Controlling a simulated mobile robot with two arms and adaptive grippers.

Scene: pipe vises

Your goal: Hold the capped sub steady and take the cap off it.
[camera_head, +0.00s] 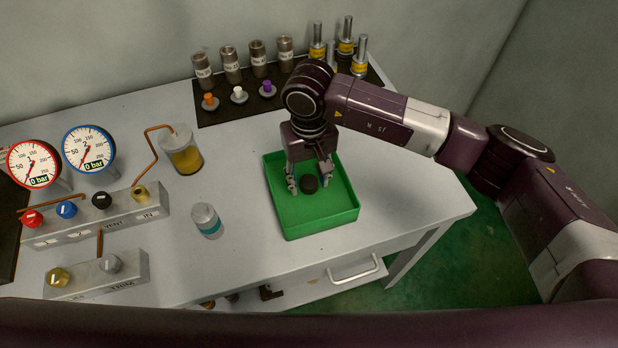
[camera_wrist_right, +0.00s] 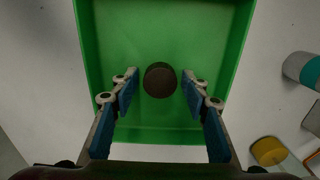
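A small dark, round-topped piece (camera_head: 310,184) lies in the green tray; it also shows in the wrist view (camera_wrist_right: 160,80). I cannot tell whether it is a loose cap or a capped sub. My right gripper (camera_head: 309,177) is over the tray, pointing down. In the wrist view its blue-padded fingers (camera_wrist_right: 159,82) are apart, one on each side of the dark piece, with a gap on both sides. No clearly capped sub stands out elsewhere. My left gripper is not in view.
The green tray (camera_head: 328,225) has raised walls. A teal-banded bottle (camera_head: 207,221) and an amber jar (camera_head: 183,150) stand left of it. Gauges and a valve block (camera_head: 95,222) fill the left. A dark mat (camera_head: 215,117) holds several metal cylinders. The bench's right edge is near.

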